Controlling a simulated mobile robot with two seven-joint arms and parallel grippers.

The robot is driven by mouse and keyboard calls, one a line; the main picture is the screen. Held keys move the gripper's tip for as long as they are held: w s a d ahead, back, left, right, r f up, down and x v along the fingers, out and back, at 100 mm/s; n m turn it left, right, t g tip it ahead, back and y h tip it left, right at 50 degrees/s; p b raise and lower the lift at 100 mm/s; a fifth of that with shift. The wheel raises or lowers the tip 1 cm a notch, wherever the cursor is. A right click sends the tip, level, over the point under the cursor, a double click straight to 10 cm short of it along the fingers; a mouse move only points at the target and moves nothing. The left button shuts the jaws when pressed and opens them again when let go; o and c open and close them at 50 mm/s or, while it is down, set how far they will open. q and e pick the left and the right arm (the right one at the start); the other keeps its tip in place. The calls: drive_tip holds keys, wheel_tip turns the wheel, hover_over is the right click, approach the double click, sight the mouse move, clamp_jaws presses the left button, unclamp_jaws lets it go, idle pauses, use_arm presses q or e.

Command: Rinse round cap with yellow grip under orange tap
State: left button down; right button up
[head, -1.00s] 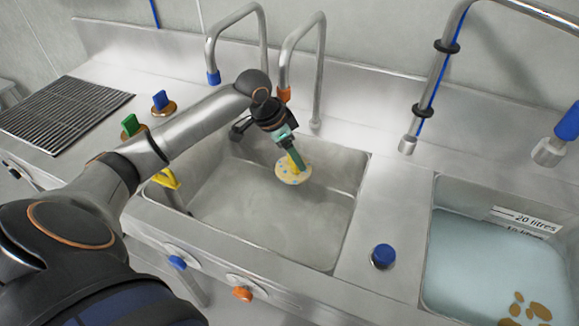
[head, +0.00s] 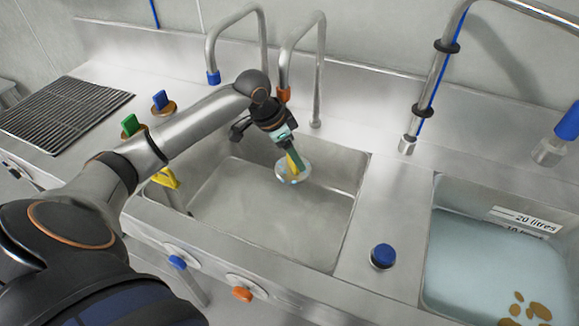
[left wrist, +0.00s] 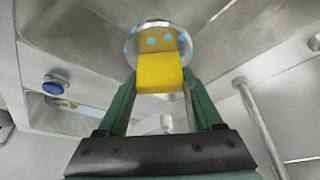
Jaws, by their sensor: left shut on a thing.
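My left gripper (head: 294,160) is shut on the yellow grip (left wrist: 160,74) of the round cap (head: 291,174). The cap hangs inside the left sink basin (head: 262,230), below the orange-tipped tap (head: 283,95). In the head view the cap now looks mostly pale grey. In the left wrist view, the cap (left wrist: 160,24) has a pale rim, with a yellowish patch and light blue spots near the grip. I cannot make out a water stream. The orange knob (head: 242,294) is on the sink's front. My right gripper is not in view.
A blue-tipped tap (head: 213,77) stands left of the orange one. A yellow item (head: 166,178) is at the basin's left edge. A blue button (head: 383,256) lies between the basins. The right basin (head: 480,262) holds water and brown pieces.

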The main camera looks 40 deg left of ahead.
use_arm(q)
drive_tip(key=s+d, duration=0.2)
drive_tip(key=d, duration=0.5)
drive_tip(key=shift+s+d, duration=0.15)
drive_tip(key=shift+d, duration=0.2)
idle(0.4)
idle(1.1)
drive_tip(key=s+d+r, duration=0.1)
drive_tip(key=d+r, duration=0.3)
drive_tip(key=shift+s+d, duration=0.25)
drive_tip(key=shift+d, duration=0.1)
drive_tip(key=shift+s, duration=0.15)
idle(0.5)
